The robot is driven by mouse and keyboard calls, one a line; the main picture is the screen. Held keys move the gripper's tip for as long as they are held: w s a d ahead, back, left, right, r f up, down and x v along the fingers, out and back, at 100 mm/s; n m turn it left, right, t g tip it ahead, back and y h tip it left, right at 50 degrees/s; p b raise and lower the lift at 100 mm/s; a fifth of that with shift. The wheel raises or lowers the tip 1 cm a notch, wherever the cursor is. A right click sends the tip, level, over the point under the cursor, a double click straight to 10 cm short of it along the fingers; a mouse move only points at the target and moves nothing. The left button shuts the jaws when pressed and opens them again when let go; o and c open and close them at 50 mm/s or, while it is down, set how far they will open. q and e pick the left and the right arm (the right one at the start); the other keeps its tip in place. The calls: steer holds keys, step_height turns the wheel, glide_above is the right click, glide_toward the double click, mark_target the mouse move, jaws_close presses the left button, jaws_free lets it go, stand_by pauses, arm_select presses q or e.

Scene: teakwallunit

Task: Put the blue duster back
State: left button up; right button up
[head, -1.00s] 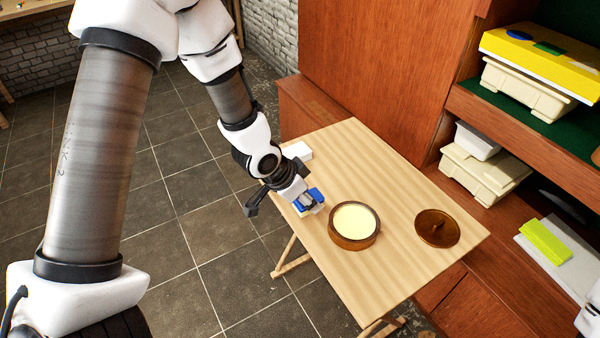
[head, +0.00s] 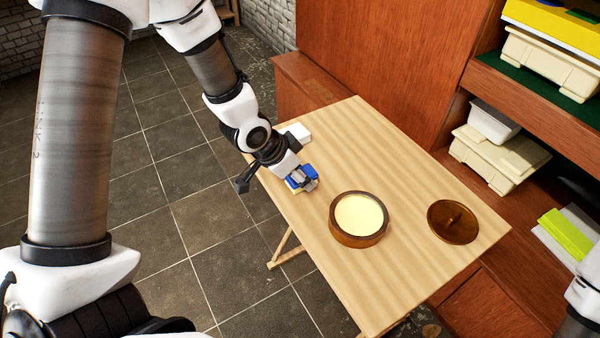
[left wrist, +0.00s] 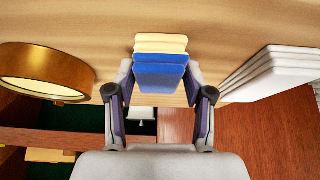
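The blue duster (head: 311,171) is a small block with blue and cream layers. It is at the left part of the light wooden table (head: 400,200). My left gripper (head: 303,182) is at it. In the left wrist view the duster (left wrist: 160,68) lies between the two fingertips of my left gripper (left wrist: 160,78), one against each side, and the fingers look closed on it. I cannot tell whether its underside touches the table. My right gripper is out of view; only part of that arm shows at the lower right edge.
On the table, a round brown pot (head: 358,219) with a cream top stands right of the duster, a brown lid (head: 453,221) farther right. Wooden shelves with cream bins (head: 497,158) stand at the right.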

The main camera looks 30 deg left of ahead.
mark_target(290, 178)
arm_select(q)
steer(key=shift+o, duration=0.4)
steer(key=shift+r, duration=0.15)
steer(key=shift+r, duration=0.2)
steer(key=b+v, duration=0.1)
steer(key=v, duration=0.3)
steer(key=shift+s+a+r, duration=0.1)
steer(key=shift+s+a, duration=0.05)
steer(key=shift+s, duration=0.05)
steer(key=b+v, duration=0.2)
steer(key=b, duration=0.4)
steer(key=p+v, duration=0.4)
steer(key=v, duration=0.1)
steer(key=shift+r, duration=0.2)
